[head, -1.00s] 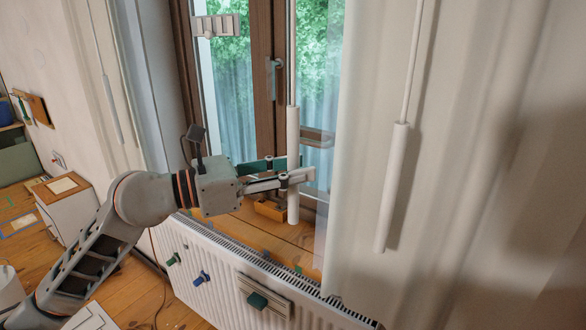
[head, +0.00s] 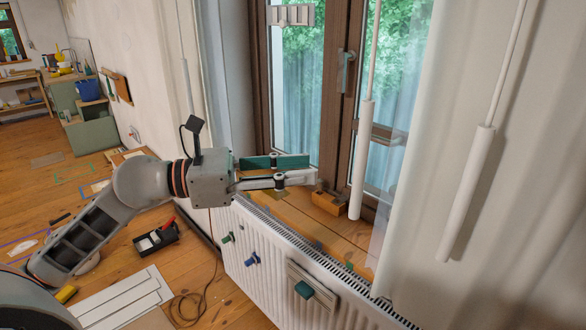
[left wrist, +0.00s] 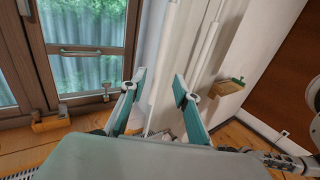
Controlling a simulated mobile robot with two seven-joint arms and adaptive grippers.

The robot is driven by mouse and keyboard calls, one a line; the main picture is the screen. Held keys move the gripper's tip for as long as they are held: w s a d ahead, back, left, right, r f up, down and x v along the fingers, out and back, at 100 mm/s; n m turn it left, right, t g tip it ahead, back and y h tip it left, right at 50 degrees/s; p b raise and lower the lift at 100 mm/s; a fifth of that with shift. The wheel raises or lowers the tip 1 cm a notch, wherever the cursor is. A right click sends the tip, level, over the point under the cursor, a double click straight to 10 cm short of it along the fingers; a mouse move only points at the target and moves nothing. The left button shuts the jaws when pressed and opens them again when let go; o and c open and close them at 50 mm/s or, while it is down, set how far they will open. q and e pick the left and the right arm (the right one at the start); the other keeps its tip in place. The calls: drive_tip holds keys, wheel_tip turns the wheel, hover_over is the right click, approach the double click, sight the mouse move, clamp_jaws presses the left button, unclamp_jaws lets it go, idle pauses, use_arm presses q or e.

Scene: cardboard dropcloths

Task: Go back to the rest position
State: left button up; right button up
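My left gripper (head: 304,169) reaches in from the left in the head view, in front of the window and above the sill. Its two fingers are apart with nothing between them. In the left wrist view the open fingers (left wrist: 158,82) point toward the pale curtain area. A white hanging cylinder on a rod (head: 362,160) is just right of the fingertips in the head view, apart from them. A second white cylinder (head: 465,195) hangs further right before the curtain. My right gripper is in neither view.
A white radiator (head: 270,265) with several coloured clips stands below the wooden sill (head: 285,212). A small wooden block (head: 327,203) is on the sill. On the floor lie a black tray (head: 156,238), white boards (head: 125,298) and a cable. Open floor shows at the left.

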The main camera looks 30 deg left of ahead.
use_arm(q)
drive_tip(key=shift+s+a, duration=0.15)
idle(0.5)
drive_tip(key=w+a+f+n+t+y, duration=0.15)
drive_tip(key=f+n+t+y, duration=0.25)
drive_tip(key=f+n, duration=1.05)
drive_tip(key=w+a+f+n+t+y, duration=0.1)
drive_tip(key=a+f+n+t+y, duration=0.3)
drive_tip(key=f+n, duration=1.05)
drive_tip(key=s+d+f+n+g+y, duration=0.1)
drive_tip(key=s+f+n, duration=0.3)
drive_tip(key=f, duration=0.4)
drive_tip(key=s+d+f+n+g+y, duration=0.1)
drive_tip(key=s+d+f+n+g, duration=0.3)
drive_tip(key=s+f, duration=0.3)
drive_tip(key=s+d+f+n+g+y, duration=0.2)
drive_tip(key=s+f+n, duration=0.3)
drive_tip(key=f, duration=0.5)
drive_tip(key=shift+s+d+f+n+g, duration=0.2)
drive_tip(key=shift+d+f+n+g, duration=0.1)
drive_tip(key=shift+g, duration=0.2)
